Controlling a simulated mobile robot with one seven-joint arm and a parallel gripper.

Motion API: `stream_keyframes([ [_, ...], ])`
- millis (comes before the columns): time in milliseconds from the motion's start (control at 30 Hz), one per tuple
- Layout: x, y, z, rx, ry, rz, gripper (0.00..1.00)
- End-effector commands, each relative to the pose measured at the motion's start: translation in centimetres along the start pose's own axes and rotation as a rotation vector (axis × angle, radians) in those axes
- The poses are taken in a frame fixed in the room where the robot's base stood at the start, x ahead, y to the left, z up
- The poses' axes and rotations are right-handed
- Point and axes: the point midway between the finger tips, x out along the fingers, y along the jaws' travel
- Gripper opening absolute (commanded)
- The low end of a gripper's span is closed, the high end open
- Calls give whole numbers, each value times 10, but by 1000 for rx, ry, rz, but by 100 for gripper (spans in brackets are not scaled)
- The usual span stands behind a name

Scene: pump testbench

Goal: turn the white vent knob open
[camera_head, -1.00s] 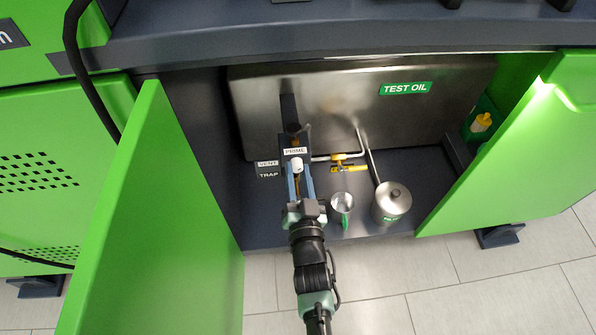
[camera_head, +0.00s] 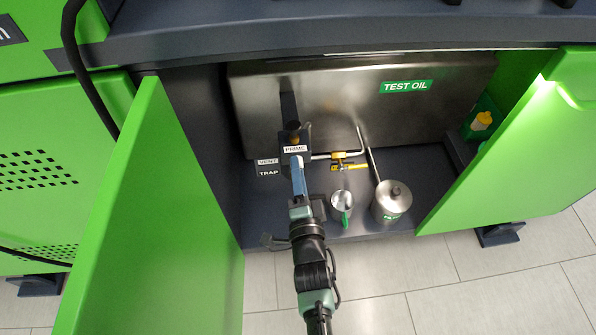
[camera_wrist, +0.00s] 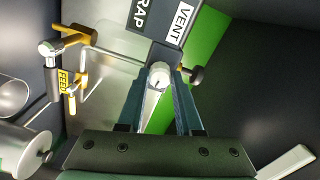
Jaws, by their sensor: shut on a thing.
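The white vent knob (camera_wrist: 158,75) sits between my fingertips in the wrist view, with a small dark mark on its face. My gripper (camera_wrist: 157,80) is shut on it, one blue finger on each side. In the head view, my gripper (camera_head: 297,162) reaches into the open cabinet just below the PRIME label (camera_head: 295,150) and shows nearly edge-on. There the fingers hide most of the knob. The VENT label (camera_wrist: 180,22) shows above the knob in the wrist view and left of my fingers in the head view (camera_head: 268,162).
A yellow valve (camera_head: 340,156) and its pipe stand right of my gripper. A metal cup (camera_head: 342,203) and a lidded can (camera_head: 391,200) stand on the cabinet floor. The steel TEST OIL tank (camera_head: 340,105) is behind. Open green doors (camera_head: 165,215) flank the opening.

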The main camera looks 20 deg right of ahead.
Motion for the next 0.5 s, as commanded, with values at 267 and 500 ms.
stream_keyframes([
  [267, -1, 2, 1, 204, -2, 3, 0],
  [500, -1, 2, 1, 311, -2, 2, 0],
])
